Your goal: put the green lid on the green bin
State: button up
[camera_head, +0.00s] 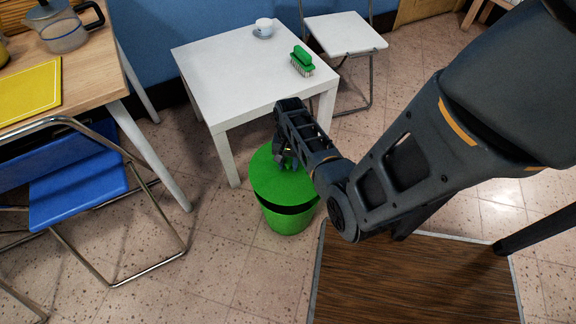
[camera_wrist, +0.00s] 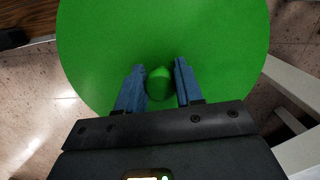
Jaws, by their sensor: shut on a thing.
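The green lid (camera_head: 283,185) is a round disc over the green bin (camera_head: 289,219), which stands on the floor. A dark gap shows between the lid and the bin's front rim, so the lid looks tilted or slightly raised there. My gripper (camera_head: 289,163) is at the top of the lid. In the wrist view the lid (camera_wrist: 175,40) fills much of the picture, and my gripper's blue fingers (camera_wrist: 158,85) are on either side of its green knob (camera_wrist: 159,84), shut on it. The bin is hidden behind the lid in the wrist view.
A white table (camera_head: 235,75) stands just behind the bin, with a cup (camera_head: 264,28) and a green brush (camera_head: 302,61) on it. A dark wooden surface (camera_head: 415,285) is at the front right. A blue folding chair (camera_head: 78,190) stands left. Tiled floor is clear left of the bin.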

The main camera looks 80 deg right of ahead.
aim_at(289, 172)
jog(key=shift+d+f+b, duration=0.1)
jog(key=shift+f+b, duration=2.75)
jog(key=shift+f, duration=0.35)
grip_shut()
jog(key=shift+s+a+p, duration=0.1)
jog(key=shift+a+p, duration=0.15)
jog(key=shift+p, duration=0.05)
jog(key=shift+f+b, duration=0.55)
jog(key=shift+f, duration=0.15)
jog(key=o, duration=1.2)
grip_release()
jog(key=shift+d+r+p, duration=0.15)
jog(key=shift+r+p, duration=0.35)
jog(key=shift+r, duration=0.8)
jog(key=shift+d+r+p, duration=0.2)
jog(key=shift+r+p, duration=0.3)
jog(key=shift+r, duration=0.85)
jog(key=shift+d+r+p, duration=0.15)
jog(key=shift+r+p, duration=0.35)
jog(key=shift+r, duration=0.8)
